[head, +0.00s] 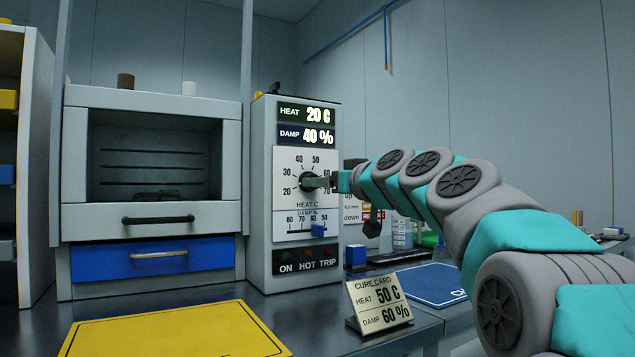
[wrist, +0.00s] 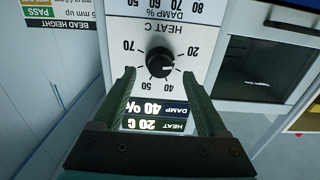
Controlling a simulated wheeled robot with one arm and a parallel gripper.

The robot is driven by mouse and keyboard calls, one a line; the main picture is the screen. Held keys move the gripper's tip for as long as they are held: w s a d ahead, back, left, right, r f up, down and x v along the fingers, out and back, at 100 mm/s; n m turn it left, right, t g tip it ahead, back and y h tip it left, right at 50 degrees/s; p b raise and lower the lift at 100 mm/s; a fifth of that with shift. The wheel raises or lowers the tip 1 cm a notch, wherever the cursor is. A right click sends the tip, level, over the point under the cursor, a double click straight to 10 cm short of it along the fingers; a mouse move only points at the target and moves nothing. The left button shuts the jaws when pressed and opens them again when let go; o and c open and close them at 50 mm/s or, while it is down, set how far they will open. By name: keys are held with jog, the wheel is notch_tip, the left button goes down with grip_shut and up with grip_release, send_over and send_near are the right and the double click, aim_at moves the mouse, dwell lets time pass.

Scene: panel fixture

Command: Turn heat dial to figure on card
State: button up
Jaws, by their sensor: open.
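The heat dial (head: 307,182) is a round black knob on the white scale of the grey control panel; it also shows upside down in the wrist view (wrist: 160,62). Its pale mark is on the 20–30 side, and the heat display (head: 311,115) reads 20 C. The cure card (head: 379,302) leans on a stand on the bench and reads HEAT 50 C, DAMP 60 %. My gripper (head: 327,182) is open in front of the panel. In the wrist view its fingertips (wrist: 160,76) are on either side of the dial; I cannot tell whether they touch it.
Below the dial is a blue damp slider (head: 318,230); the damp display (head: 308,136) reads 40 %. Indicator lamps (head: 307,260) sit lower. An oven (head: 155,165) with a blue drawer (head: 156,256) stands left. A yellow mat (head: 170,335) and a blue mat (head: 432,284) lie on the bench.

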jog(key=x, duration=0.3)
jog(key=shift+w+a+p, duration=0.15)
jog(key=shift+w+p, duration=0.05)
jog(key=shift+p, duration=0.1)
grip_shut()
dwell(0.4)
